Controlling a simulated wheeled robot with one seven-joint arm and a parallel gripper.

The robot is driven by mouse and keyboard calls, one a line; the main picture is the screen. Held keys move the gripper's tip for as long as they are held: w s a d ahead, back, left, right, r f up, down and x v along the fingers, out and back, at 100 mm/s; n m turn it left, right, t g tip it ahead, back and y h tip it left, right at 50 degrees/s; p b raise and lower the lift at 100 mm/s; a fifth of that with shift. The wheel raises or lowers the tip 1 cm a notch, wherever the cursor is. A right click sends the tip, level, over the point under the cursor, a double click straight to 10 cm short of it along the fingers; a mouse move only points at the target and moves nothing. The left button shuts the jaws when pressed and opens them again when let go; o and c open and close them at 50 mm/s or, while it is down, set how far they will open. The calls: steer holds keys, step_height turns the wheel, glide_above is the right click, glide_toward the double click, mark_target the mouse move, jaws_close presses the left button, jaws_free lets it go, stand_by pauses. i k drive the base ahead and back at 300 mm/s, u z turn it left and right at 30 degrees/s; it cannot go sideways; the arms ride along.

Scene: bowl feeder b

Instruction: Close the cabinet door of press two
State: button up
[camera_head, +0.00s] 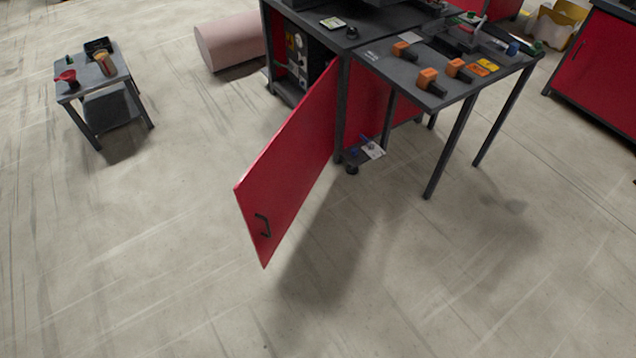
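A red cabinet door (292,165) stands wide open in the head view. It swings out toward me from the dark grey press cabinet (318,30) at the top middle. Its hinged edge is on the right, at the cabinet's front corner. A black handle (263,225) sits near the door's free edge, low on the left. The opening beside the door shows a dark inside with panels and labels (297,50). I cannot read which press this is. My gripper is not in view.
A dark side table (440,62) with orange and black tools adjoins the cabinet on the right. A small grey table (93,80) stands at left. A pink cylinder (230,42) lies behind. Another red cabinet (598,65) is far right. The floor in front is clear.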

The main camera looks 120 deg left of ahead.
mark_target(272, 192)
steer(key=u, duration=4.15)
steer(key=i, duration=1.65)
steer(key=k, duration=0.5)
steer(key=u, duration=0.9)
steer(key=i, duration=0.45)
steer(key=u, duration=0.7)
